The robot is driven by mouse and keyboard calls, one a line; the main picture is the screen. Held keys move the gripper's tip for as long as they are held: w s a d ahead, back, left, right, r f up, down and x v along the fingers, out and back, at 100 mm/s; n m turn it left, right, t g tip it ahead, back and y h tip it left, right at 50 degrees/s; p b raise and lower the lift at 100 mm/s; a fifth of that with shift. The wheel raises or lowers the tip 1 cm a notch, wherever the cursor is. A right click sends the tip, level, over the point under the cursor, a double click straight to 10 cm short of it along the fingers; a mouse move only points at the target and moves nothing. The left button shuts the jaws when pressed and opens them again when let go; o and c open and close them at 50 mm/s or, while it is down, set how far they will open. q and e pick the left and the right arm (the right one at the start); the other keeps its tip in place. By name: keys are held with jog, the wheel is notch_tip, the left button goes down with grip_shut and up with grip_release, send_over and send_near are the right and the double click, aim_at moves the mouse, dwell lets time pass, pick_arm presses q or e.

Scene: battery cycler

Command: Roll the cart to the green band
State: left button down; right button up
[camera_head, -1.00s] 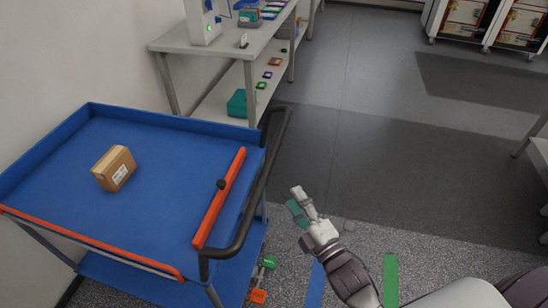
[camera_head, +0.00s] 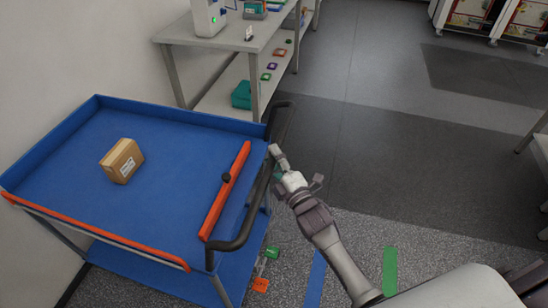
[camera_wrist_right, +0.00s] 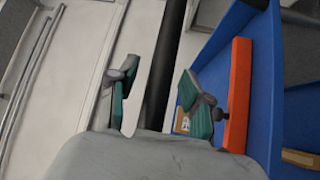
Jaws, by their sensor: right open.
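The blue cart (camera_head: 190,135) stands at the left, with a black handle (camera_head: 258,190) along its right side and an orange bar (camera_head: 226,190) just inside it. The green band (camera_head: 390,270) lies on the floor to the right of the cart. My right gripper (camera_head: 279,162) is open at the handle. In the right wrist view, the black handle (camera_wrist_right: 166,60) runs between the two green-padded fingers (camera_wrist_right: 155,98), with gaps visible. Part of the handle is hidden behind the gripper in the head view. My left gripper is not in view.
A cardboard box (camera_head: 122,160) sits on the cart's top tray. A blue floor band (camera_head: 315,282) lies between the cart and the green band. A grey bench (camera_head: 215,42) stands behind the cart, and a wall is at the left. The floor to the right is largely clear.

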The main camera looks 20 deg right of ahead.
grip_shut()
jog(key=shift+s+d, duration=0.1)
dwell(0.3)
